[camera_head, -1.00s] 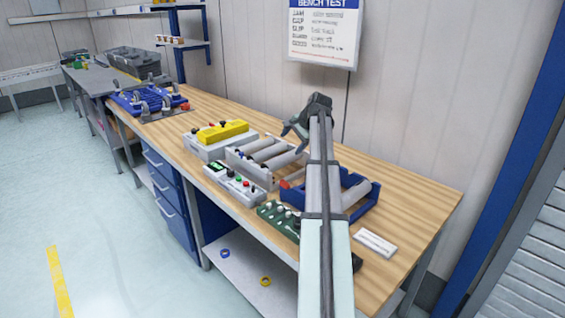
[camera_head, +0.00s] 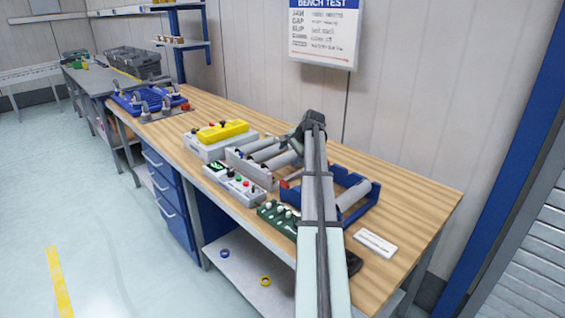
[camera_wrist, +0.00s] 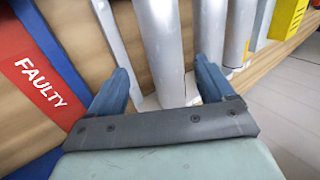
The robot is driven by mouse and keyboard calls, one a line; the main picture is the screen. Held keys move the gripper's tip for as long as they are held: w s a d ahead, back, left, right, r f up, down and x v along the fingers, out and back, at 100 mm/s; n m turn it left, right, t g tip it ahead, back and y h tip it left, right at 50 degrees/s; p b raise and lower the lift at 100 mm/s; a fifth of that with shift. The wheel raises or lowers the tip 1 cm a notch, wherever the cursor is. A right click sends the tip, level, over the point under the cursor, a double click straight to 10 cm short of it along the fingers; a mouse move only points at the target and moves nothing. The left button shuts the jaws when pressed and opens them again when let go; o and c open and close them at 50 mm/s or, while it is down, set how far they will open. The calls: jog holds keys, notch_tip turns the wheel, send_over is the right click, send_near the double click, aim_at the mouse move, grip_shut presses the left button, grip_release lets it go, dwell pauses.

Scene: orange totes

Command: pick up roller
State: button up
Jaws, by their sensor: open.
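Several grey cylindrical rollers lie side by side in a test rack (camera_head: 262,175) on the bench in the head view. In the wrist view one grey roller (camera_wrist: 165,45) runs between the two blue fingers of my gripper (camera_wrist: 163,78). A second roller (camera_wrist: 210,30) is just right of the right finger, with another beyond it. My gripper is open, a finger on each side of the nearest roller; I cannot tell whether they touch it. In the head view my gripper (camera_head: 292,142) is over the rack, and my arm hides part of it.
A blue tray (camera_head: 343,216) with a roller (camera_head: 354,195) in it stands right of the rack. A red FAULTY label (camera_wrist: 40,85) shows at left in the wrist view. A control box (camera_head: 236,184), a yellow item (camera_head: 222,131) and a white card (camera_head: 375,243) are nearby.

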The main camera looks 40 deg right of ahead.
aim_at(285, 157)
jog(key=x, duration=0.5)
jog(key=shift+w+r, duration=0.2)
jog(key=shift+w, duration=0.05)
jog(key=c, duration=1.3)
jog(key=shift+c, duration=0.8)
jog(key=shift+r, duration=0.15)
